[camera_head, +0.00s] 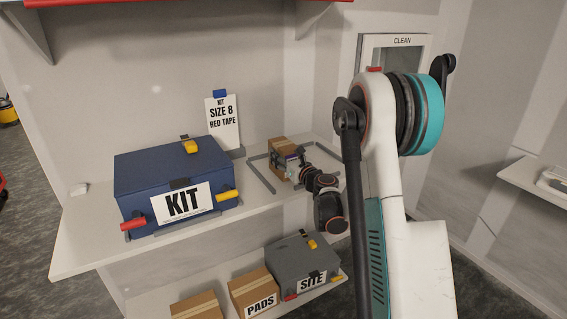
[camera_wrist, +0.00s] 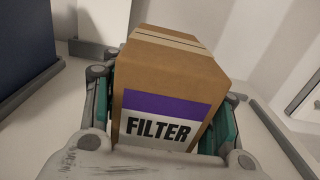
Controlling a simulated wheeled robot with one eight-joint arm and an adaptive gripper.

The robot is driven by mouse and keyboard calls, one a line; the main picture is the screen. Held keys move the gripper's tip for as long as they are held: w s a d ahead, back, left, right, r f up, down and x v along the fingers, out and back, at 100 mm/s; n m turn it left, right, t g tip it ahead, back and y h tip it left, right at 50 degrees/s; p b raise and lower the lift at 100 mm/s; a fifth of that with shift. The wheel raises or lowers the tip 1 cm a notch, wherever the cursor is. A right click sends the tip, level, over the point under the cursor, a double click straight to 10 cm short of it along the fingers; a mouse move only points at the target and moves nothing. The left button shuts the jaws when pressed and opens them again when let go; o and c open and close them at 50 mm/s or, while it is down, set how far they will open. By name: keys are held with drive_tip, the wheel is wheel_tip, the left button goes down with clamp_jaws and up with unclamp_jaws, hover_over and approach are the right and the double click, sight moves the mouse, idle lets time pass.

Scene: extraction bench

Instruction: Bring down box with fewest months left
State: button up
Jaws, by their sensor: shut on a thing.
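A brown cardboard box (camera_wrist: 175,85) with tape on top and a label reading FILTER under a purple band fills the middle of the wrist view. My gripper (camera_wrist: 172,118) is shut on it, one pad against each side. In the head view the same box (camera_head: 281,146) is at the right end of the upper shelf (camera_head: 90,240), within grey corner strips, with my gripper (camera_head: 298,160) at its right. I cannot tell whether its base touches the shelf. No months figure is readable on it.
A blue case (camera_head: 150,172) marked KIT stands left on the upper shelf, before a sign (camera_head: 222,122) reading SIZE 8 RED TAPE. The lower shelf holds a grey SITE case (camera_head: 300,262), a PADS box (camera_head: 250,287) and another box (camera_head: 196,306). A red-edged shelf hangs above.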

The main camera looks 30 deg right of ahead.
drive_tip(key=shift+f, duration=1)
drive_tip(key=shift+f+b, duration=0.25)
drive_tip(key=shift+b, duration=0.1)
drive_tip(key=o, duration=1.2)
drive_tip(key=shift+r, duration=0.1)
drive_tip(key=shift+r, duration=0.1)
drive_tip(key=shift+s+p, duration=0.15)
drive_tip(key=shift+p, duration=0.15)
drive_tip(key=s+p, duration=0.1)
drive_tip(key=s, duration=0.5)
drive_tip(key=s+p, duration=0.1)
drive_tip(key=s, duration=0.4)
drive_tip(key=shift+s+d, duration=0.2)
drive_tip(key=shift+s, duration=0.15)
